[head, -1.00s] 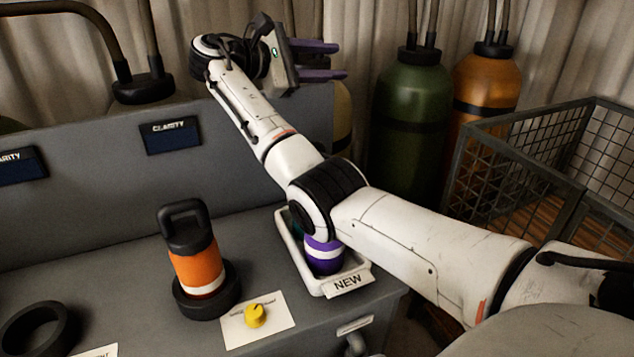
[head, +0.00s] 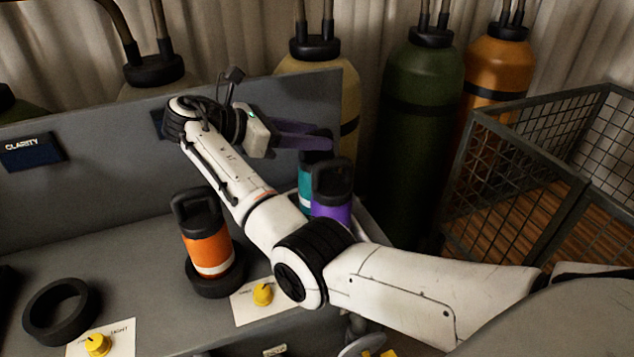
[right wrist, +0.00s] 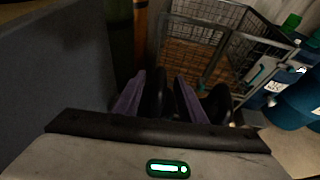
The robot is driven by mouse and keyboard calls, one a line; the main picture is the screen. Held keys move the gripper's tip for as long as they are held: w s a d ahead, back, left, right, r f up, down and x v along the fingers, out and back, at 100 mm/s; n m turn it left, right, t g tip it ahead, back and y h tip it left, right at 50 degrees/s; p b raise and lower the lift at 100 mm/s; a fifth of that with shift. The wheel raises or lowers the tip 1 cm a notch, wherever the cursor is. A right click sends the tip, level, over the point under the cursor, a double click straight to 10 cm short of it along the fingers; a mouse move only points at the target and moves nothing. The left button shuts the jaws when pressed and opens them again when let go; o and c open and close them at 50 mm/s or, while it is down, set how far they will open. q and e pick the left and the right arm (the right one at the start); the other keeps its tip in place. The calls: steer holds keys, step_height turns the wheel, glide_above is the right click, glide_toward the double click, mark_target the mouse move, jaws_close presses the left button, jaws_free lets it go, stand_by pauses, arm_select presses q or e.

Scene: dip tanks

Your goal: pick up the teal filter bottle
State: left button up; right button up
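The teal filter bottle (head: 304,190) stands upright at the right end of the grey bench, behind a purple bottle (head: 338,212) with a black handled lid. My right arm hides the lower parts of both. My right gripper (head: 312,138) reaches in from the left at the height of the teal bottle's black lid. In the right wrist view its purple fingers (right wrist: 160,98) are spread apart, with a dark handle shape between them and another to their right. I cannot tell whether the fingers touch the lid. My left gripper is not in view.
An orange bottle (head: 207,248) stands in a black ring beside my right forearm. An empty black ring (head: 62,312) and yellow knobs (head: 263,294) are on the bench. The grey back panel (head: 90,190) rises behind. A wire cage (head: 540,180) stands at the right.

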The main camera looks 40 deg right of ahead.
steer(key=shift+p+x, duration=0.35)
steer(key=shift+x, duration=2.35)
jaws_close()
steer(key=shift+r, duration=0.1)
